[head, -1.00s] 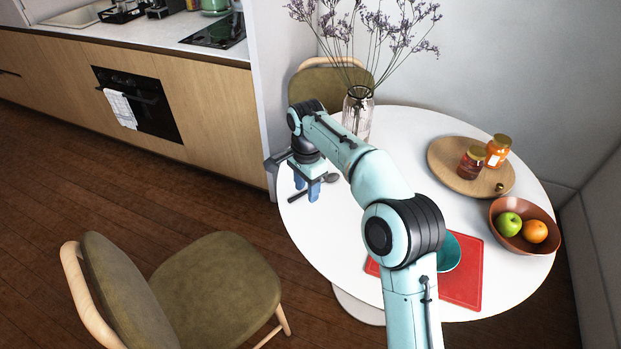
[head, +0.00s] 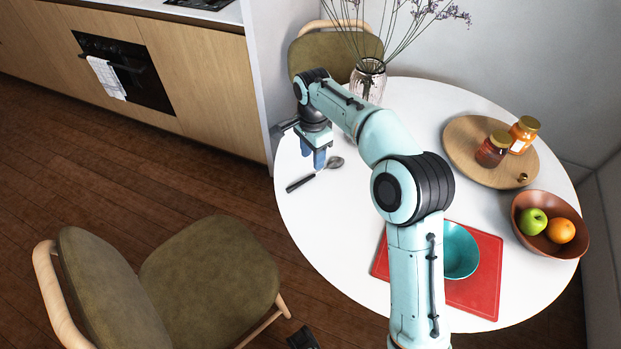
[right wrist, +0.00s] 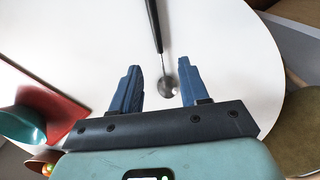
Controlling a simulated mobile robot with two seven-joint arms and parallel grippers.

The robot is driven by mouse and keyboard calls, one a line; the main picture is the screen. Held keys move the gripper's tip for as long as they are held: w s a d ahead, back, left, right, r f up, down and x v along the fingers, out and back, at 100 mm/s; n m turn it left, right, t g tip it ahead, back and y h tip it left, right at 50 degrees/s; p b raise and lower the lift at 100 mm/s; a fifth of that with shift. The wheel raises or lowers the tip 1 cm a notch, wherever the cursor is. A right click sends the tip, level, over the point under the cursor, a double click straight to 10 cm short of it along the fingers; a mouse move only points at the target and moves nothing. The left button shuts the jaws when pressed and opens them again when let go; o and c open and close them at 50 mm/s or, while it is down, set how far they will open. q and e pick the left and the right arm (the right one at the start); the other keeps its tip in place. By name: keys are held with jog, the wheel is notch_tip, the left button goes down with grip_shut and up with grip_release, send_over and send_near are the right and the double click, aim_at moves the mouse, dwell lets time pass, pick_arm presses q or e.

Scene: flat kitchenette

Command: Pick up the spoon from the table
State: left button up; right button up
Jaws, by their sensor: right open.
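The spoon lies on the white round table (head: 345,235) near its left edge. In the head view its dark handle (head: 300,183) points to the lower left, and its grey bowl lies to the upper right. My right gripper (head: 313,160) is open and empty, with its blue fingers pointing down by the spoon's neck. In the right wrist view the spoon's bowl (right wrist: 169,87) shows between the two spread fingers (right wrist: 158,70), closer to the right one. The handle runs away toward the top. I cannot tell the exact height of the fingertips. My left gripper does not show.
A glass vase (head: 368,80) with dried flowers stands behind my right arm. A teal bowl (head: 460,250) sits on a red mat (head: 485,285). A wooden tray (head: 465,150) with jars and a fruit bowl (head: 530,205) are at the right. A chair (head: 210,280) stands at the lower left.

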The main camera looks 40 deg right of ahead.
aim_at(312, 175)
notch_tip(312, 175, down, 7)
jog(key=shift+r+b, duration=0.1)
jog(key=shift+b, duration=0.85)
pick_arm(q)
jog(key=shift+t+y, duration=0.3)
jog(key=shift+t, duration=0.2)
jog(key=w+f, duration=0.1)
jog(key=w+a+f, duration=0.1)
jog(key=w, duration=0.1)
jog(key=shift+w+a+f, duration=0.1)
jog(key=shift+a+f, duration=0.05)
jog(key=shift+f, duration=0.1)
pick_arm(e)
grip_shut()
